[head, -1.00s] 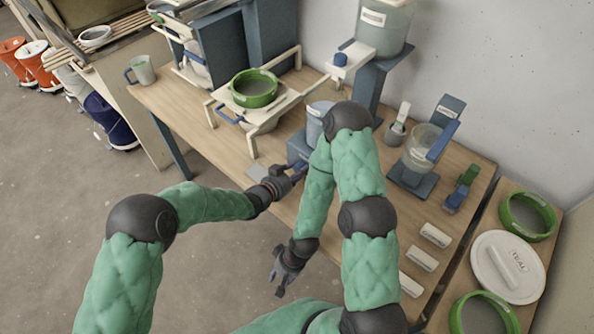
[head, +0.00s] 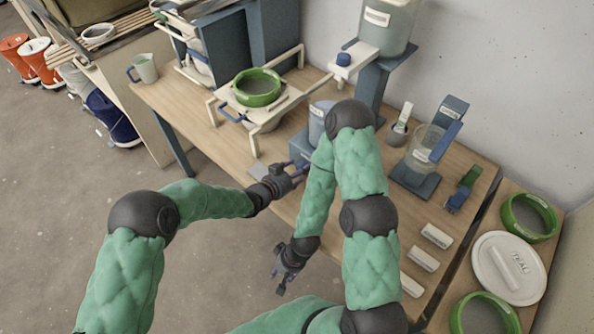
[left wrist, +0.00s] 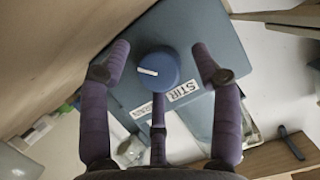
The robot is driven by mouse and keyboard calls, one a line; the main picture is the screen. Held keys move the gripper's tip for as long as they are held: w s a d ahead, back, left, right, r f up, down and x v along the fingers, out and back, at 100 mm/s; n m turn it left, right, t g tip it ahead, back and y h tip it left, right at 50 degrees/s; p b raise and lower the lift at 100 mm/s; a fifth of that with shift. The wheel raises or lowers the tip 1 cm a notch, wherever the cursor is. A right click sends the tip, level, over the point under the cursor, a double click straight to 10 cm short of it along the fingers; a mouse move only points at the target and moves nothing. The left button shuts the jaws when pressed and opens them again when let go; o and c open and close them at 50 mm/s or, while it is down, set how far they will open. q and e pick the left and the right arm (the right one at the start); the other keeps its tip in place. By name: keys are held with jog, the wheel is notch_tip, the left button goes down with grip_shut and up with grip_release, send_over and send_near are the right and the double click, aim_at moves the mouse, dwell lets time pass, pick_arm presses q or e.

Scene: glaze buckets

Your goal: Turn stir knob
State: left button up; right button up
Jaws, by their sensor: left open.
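The stir knob (left wrist: 158,71) is a round blue knob with a white pointer mark, on a blue-grey panel (left wrist: 195,35). A white "STIR" label (left wrist: 176,90) sits beside it. In the left wrist view, my left gripper (left wrist: 160,72) is open with its purple fingers spread around the knob; I cannot tell whether any finger touches it. In the head view, my left gripper (head: 297,174) is at the front of the blue box (head: 302,147), and the knob is not clearly visible. My right gripper (head: 285,268) hangs empty in front of the table, its fingers apart.
My right arm crosses in front of the grey bucket (head: 318,118) on the box. A green sieve (head: 256,88) rests on a wooden stand to the left. A clear jug (head: 424,148) and several white blocks (head: 436,236) are on the right side of the table.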

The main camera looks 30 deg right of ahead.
pick_arm(q)
jog(key=v, duration=1.2)
